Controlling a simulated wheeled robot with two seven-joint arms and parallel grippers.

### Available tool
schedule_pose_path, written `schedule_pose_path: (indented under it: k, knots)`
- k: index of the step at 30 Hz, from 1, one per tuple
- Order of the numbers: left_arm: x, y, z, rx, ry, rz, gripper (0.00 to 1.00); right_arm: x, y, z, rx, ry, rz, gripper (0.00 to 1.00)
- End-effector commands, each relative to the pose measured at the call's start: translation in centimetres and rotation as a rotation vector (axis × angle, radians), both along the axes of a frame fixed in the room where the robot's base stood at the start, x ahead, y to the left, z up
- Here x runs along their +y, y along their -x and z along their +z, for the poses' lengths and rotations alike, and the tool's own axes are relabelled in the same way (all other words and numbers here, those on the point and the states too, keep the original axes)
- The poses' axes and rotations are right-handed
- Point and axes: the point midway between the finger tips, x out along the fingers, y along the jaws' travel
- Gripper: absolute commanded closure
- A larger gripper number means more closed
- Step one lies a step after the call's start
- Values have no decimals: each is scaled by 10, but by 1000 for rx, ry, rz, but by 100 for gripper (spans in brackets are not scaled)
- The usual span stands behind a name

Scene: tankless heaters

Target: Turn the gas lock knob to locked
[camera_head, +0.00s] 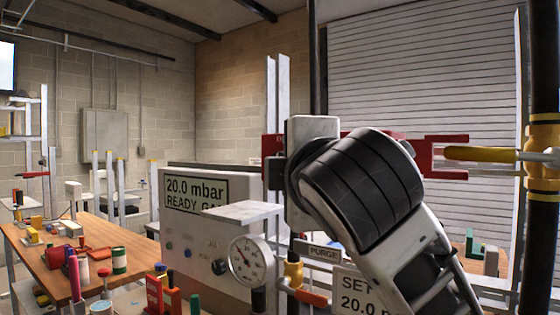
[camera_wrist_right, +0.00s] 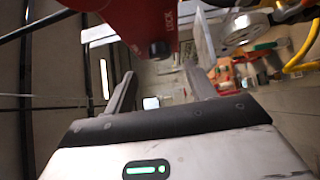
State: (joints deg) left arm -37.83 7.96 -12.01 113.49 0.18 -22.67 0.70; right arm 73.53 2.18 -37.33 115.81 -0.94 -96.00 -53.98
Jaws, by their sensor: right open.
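In the right wrist view, a red housing (camera_wrist_right: 115,20) with partly readable white lettering, seemingly "LOCK", hangs at the top. A dark round knob-like end (camera_wrist_right: 160,48) sticks out from its lower side; I take it for the gas lock knob, but its set position cannot be read. My right gripper (camera_wrist_right: 159,72) is open, with the dark end between and just beyond its fingertips, and no contact visible. In the head view, my right wrist covers the middle and hides the fingers; red parts (camera_head: 440,155) show on both sides of it. My left gripper is out of view.
A gauge panel (camera_head: 185,235) reading "20.0 mbar" stands left of my right arm, with a dial gauge (camera_head: 250,261). A wooden table (camera_head: 120,240) with small items stands at left.

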Motion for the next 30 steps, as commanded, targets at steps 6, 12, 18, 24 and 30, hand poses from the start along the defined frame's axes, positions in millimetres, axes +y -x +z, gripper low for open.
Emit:
schedule_pose_path:
  k: [6, 12, 18, 24, 30]
  knots:
    - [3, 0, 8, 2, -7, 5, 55, 6, -42, 1, 3, -1, -2, 45]
    - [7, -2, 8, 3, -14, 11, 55, 9, -62, 0, 2, -1, -1, 45]
    - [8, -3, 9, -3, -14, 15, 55, 10, -66, 0, -1, -1, 0, 45]
    - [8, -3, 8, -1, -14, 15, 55, 10, -66, 0, -1, -1, 0, 56]
    - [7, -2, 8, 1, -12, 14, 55, 10, -65, -1, 0, -1, 0, 89]
